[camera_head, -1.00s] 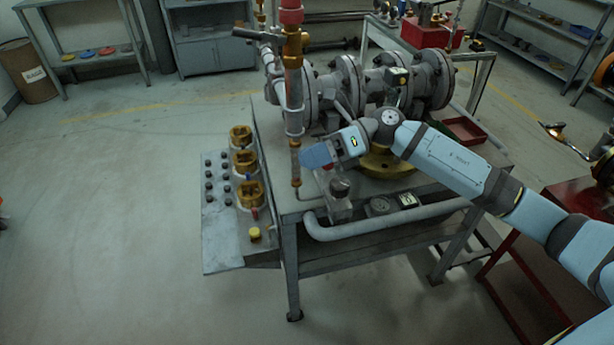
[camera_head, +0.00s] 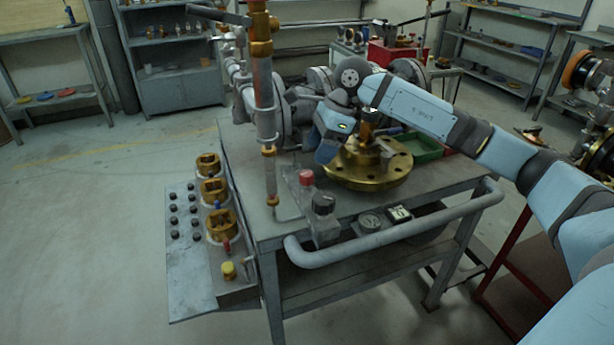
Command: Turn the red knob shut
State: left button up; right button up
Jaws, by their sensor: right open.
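The red knob (camera_head: 306,178) sits on a small grey block near the front of the workbench, in the middle of the head view. A black knob (camera_head: 324,203) stands just in front of it on the right. My right gripper (camera_head: 326,152) is above and a little behind the red knob in the picture, with a visible gap between them. It is open and points down; its fingertips are small and dark against the pipework. My left gripper is not in view.
A brass flange (camera_head: 368,166) lies right of the red knob. A vertical pipe (camera_head: 266,110) rises to its left. A grey handrail pipe (camera_head: 400,232) and a gauge (camera_head: 370,222) are in front. A control panel (camera_head: 185,255) with brass valves hangs at left.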

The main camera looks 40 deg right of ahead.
aim_at(308, 174)
jog(key=b+x, duration=0.1)
jog(key=x, duration=0.6)
jog(key=shift+a, duration=0.1)
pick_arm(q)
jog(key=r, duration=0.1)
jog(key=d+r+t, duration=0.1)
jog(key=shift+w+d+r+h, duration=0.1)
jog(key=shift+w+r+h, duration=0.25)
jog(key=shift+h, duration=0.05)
pick_arm(e)
jog(key=shift+f, duration=0.1)
jog(key=c, duration=0.9)
